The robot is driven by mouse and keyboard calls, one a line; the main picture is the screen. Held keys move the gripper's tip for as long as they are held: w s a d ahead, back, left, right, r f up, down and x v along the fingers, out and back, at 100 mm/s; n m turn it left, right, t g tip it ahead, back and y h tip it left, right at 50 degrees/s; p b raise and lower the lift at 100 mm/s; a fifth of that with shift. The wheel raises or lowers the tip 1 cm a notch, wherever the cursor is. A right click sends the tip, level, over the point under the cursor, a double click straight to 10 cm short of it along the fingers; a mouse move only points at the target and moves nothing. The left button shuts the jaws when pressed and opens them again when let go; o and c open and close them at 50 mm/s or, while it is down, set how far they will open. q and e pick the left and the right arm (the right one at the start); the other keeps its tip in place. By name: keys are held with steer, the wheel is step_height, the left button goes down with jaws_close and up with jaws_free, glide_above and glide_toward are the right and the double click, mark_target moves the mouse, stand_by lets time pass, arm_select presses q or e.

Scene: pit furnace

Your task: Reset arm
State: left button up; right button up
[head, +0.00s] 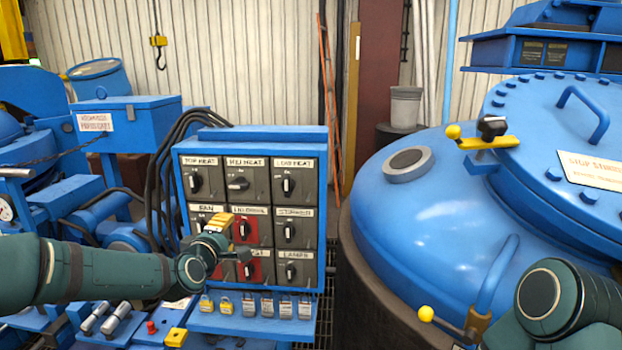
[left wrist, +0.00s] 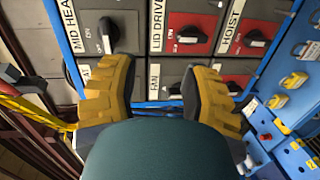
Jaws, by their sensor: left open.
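My left gripper (head: 222,238) is in front of the blue control panel (head: 250,134). Its yellow-padded fingers are apart and empty in the left wrist view (left wrist: 160,88). It covers part of the panel's lower left in the head view. The FAN switch (left wrist: 176,82) shows between the fingertips in the left wrist view. I cannot tell whether a finger touches the panel. My right arm (head: 565,305) shows at the lower right of the head view, and its gripper is out of view.
A shelf (head: 250,324) with several yellow and grey padlocks (head: 226,305) juts out below the panel. The large blue furnace (head: 430,215), with its bolted lid (head: 560,130) and yellow-knobbed handles, fills the right. Black cables (head: 165,150) run along the panel's left side.

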arm_select(q)
steer(key=s+d+f+m+g+h, duration=0.1)
steer(key=s+d+f+m+g, duration=0.15)
steer(key=f, duration=0.55)
steer(key=s+d+f+m+g+h, duration=0.1)
steer(key=s+d+f+m+g, duration=0.2)
steer(key=f, duration=0.6)
steer(key=s+d+f+m+g, duration=0.2)
steer(key=s+f+m+g, duration=0.1)
steer(key=s+f, duration=0.4)
steer(key=s+d+f+m+g, duration=0.3)
steer(key=s+f, duration=0.4)
steer(key=s, duration=0.3)
steer(key=s+d+f+m+g, duration=0.2)
steer(key=s+f+m+g, duration=0.1)
steer(key=s+f, duration=0.4)
steer(key=shift+s+d+f, duration=0.25)
steer(key=shift+s+d, duration=0.1)
steer(key=shift+s, duration=0.9)
